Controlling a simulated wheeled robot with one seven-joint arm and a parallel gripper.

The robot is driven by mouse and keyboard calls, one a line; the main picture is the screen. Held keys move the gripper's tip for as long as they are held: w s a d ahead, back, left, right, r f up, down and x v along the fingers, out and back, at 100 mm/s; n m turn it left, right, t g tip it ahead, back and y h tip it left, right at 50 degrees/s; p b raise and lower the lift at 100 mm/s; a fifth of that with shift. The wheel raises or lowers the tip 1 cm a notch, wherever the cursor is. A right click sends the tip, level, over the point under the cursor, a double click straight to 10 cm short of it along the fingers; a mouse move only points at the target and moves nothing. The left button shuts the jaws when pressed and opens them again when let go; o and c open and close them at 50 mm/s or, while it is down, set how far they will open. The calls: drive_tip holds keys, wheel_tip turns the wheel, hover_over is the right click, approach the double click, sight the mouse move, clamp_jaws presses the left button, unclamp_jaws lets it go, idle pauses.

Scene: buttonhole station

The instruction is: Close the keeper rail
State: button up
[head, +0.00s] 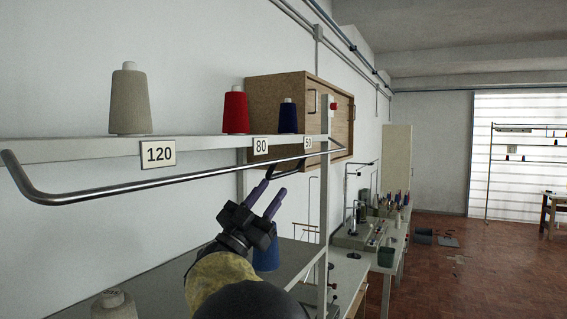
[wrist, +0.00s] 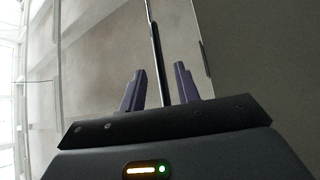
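The keeper rail (head: 175,184) is a long polished metal bar with a bent left end, running in front of the upper shelf (head: 200,144) and standing out from it. A dark curved piece (head: 286,166) hangs below it toward its far end. My gripper (head: 274,185) is below the far part of the rail, with its two purple fingers apart. In the wrist view, a dark bar (wrist: 155,45) runs between the open fingers (wrist: 158,75), with gaps visible on both sides. I cannot tell how deep it sits between them.
Beige (head: 130,102), red (head: 235,110) and dark blue (head: 288,117) spools stand on the shelf above labels 120, 80 and 50. A wooden cabinet (head: 282,92) is on the wall. A lower shelf (head: 290,256) and a blue spool (head: 266,256) are near my arm. The right floor is fairly open.

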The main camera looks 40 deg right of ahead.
sight(284, 174)
drive_tip(key=p+x, duration=0.2)
drive_tip(key=x, duration=0.2)
drive_tip(key=shift+s+d+r, duration=0.1)
drive_tip(key=shift+d+r, duration=0.1)
drive_tip(key=shift+r, duration=0.15)
drive_tip(key=shift+d+r+p, duration=0.35)
drive_tip(key=shift+d+p, duration=0.05)
drive_tip(key=shift+d, duration=0.15)
clamp_jaws()
